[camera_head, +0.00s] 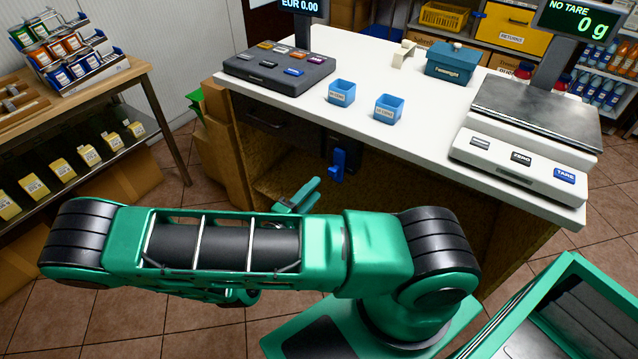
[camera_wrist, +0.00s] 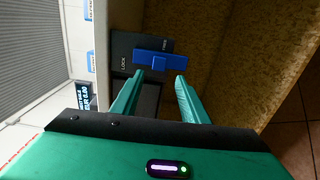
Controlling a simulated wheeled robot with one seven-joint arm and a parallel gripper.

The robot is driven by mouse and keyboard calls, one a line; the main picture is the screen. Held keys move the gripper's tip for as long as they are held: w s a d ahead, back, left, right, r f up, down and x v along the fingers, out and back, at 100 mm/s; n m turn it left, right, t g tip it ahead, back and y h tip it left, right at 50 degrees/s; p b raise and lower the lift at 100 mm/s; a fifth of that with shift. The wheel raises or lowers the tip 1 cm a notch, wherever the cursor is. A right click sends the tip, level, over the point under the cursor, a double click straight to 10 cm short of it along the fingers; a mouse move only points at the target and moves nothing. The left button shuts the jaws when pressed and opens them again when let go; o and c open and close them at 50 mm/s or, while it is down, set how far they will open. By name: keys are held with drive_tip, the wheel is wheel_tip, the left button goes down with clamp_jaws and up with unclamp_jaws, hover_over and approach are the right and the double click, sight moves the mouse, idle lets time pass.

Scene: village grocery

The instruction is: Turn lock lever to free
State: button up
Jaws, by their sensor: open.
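The blue lock lever (camera_head: 338,166) hangs upright on the front of the counter, below its white top. In the wrist view the lever (camera_wrist: 160,60) lies across a dark plate (camera_wrist: 122,45) with the labels LOCK and FREE. LOCK is to the left of the lever and FREE is above it in that picture. My gripper (camera_head: 300,194) is open and empty, a little left of the lever in the head view. In the wrist view my gripper (camera_wrist: 159,76) points at the lever, with fingertips apart just below it. Touch cannot be told.
The white counter top (camera_head: 400,60) overhangs the lever. It carries a scale (camera_head: 530,120), two blue cups (camera_head: 342,92) and a button panel (camera_head: 280,68). A dark drawer (camera_head: 265,120) is left of the lever. A green-rimmed bin (camera_head: 560,280) stands at lower right.

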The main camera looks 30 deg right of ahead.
drive_tip(key=v, duration=0.3)
drive_tip(key=shift+s+a, duration=0.1)
drive_tip(key=shift+a, duration=0.15)
idle(0.4)
drive_tip(key=s+d+r+m+g+y, duration=0.8)
drive_tip(key=d+r+m+g+y, duration=0.1)
drive_tip(key=r+g, duration=0.2)
drive_tip(key=s+d+r+m+t+y, duration=0.1)
drive_tip(key=s+r+t+y, duration=0.3)
drive_tip(key=s+r, duration=0.9)
drive_tip(key=r+m+y, duration=0.1)
drive_tip(key=y, duration=0.2)
drive_tip(key=shift+d+r+y, duration=0.2)
drive_tip(key=shift+y, duration=0.2)
